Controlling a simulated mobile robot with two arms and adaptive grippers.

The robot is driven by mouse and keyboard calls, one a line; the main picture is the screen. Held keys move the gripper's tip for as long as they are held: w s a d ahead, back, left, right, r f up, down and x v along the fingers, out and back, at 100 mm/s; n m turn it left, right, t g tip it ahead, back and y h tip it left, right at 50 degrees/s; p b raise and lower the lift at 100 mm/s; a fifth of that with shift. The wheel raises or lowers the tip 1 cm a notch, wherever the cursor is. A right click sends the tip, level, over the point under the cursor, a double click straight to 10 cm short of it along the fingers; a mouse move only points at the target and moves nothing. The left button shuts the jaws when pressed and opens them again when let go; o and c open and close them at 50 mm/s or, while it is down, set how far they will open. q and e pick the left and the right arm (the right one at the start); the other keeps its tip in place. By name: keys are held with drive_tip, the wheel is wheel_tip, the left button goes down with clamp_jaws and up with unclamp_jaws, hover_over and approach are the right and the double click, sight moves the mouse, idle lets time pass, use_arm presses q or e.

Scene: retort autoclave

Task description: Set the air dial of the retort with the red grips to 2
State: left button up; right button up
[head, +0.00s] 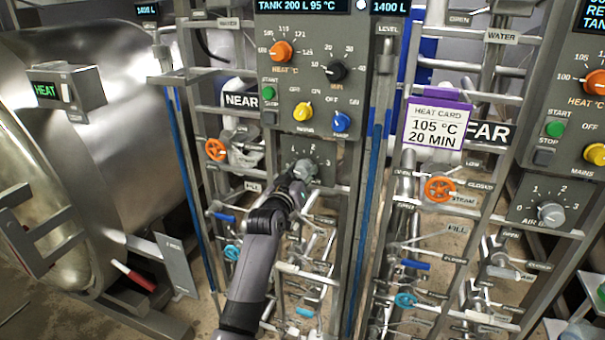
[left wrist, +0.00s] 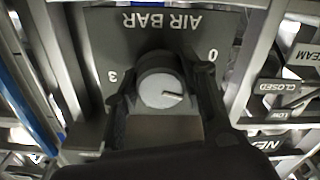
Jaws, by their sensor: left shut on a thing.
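The grey air dial (head: 306,168) sits low on the panel beside the NEAR sign. My left gripper (head: 299,183) reaches it from below and partly covers it. In the left wrist view, upside down, the fingers are shut on either side of the round dial (left wrist: 161,88), under the AIR BAR label. The 0 and 3 show; the other numbers are hidden by my gripper. A red grip (head: 133,275) shows by the large steel retort (head: 110,130) at left. My right gripper is not in view.
A second air dial (head: 551,214) is on the panel at far right, past the FAR sign (head: 490,133). Above the held dial are a yellow knob (head: 302,111) and a blue knob (head: 341,121). Pipes, valves and blue-edged posts crowd both sides of my arm.

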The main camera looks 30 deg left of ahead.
use_arm(q)
drive_tip(key=shift+m, duration=0.3)
drive_tip(key=m+p, duration=0.1)
drive_tip(key=m, duration=0.2)
drive_tip(key=shift+r+m, duration=0.1)
drive_tip(key=shift+m, duration=0.2)
drive_tip(key=m+p, duration=0.1)
drive_tip(key=m, duration=0.3)
drive_tip(key=shift+a, duration=0.1)
drive_tip(key=m+p, duration=0.1)
drive_tip(key=m, duration=0.4)
drive_tip(key=m+p, duration=0.1)
drive_tip(key=m, duration=0.3)
drive_tip(key=shift+m, duration=0.3)
drive_tip(key=o, duration=1.2)
drive_tip(key=shift+c, duration=0.2)
